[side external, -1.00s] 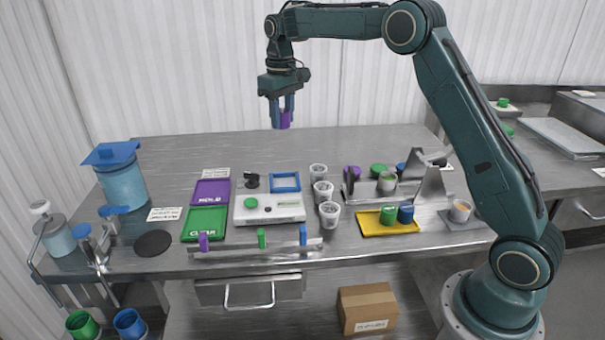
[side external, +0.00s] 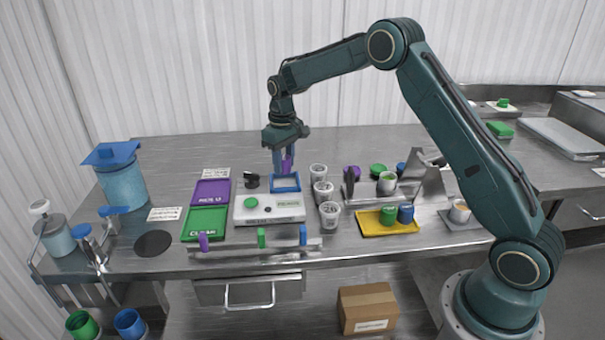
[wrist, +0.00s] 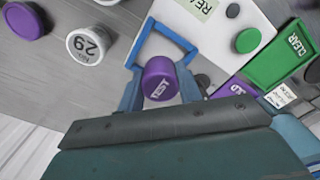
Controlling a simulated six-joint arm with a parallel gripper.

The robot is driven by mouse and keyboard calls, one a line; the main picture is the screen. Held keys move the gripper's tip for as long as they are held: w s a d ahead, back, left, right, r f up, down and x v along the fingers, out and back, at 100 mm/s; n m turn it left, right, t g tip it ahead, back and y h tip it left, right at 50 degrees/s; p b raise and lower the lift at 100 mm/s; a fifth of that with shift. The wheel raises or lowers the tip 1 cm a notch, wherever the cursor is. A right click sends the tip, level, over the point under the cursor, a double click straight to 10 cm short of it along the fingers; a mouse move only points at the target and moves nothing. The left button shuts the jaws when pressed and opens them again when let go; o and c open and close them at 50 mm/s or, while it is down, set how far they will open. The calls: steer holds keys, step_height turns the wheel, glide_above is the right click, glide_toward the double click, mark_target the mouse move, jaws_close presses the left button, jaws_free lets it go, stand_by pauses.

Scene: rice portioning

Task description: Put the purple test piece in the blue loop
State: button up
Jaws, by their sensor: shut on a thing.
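The purple test piece (side external: 288,163) is held upright between the fingers of my gripper (side external: 284,166). In the wrist view its round top, marked TEST (wrist: 160,80), sits between the two blue fingertips. My gripper is just above the loop's back part in the side view. In the wrist view the loop (wrist: 172,34) shows beyond the test piece, which overlaps its near part. I cannot tell how high the piece's lower end is above the loop.
Purple (side external: 211,199) and green (side external: 205,236) trays lie farther left. The table behind is clear.

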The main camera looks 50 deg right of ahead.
mark_target(285, 173)
steer(key=shift+f, duration=2.1)
steer(key=shift+f, duration=0.15)
steer(key=o, duration=0.8)
steer(key=shift+r, duration=0.2)
step_height(285, 173, up, 12)
steer(key=shift+f, duration=0.15)
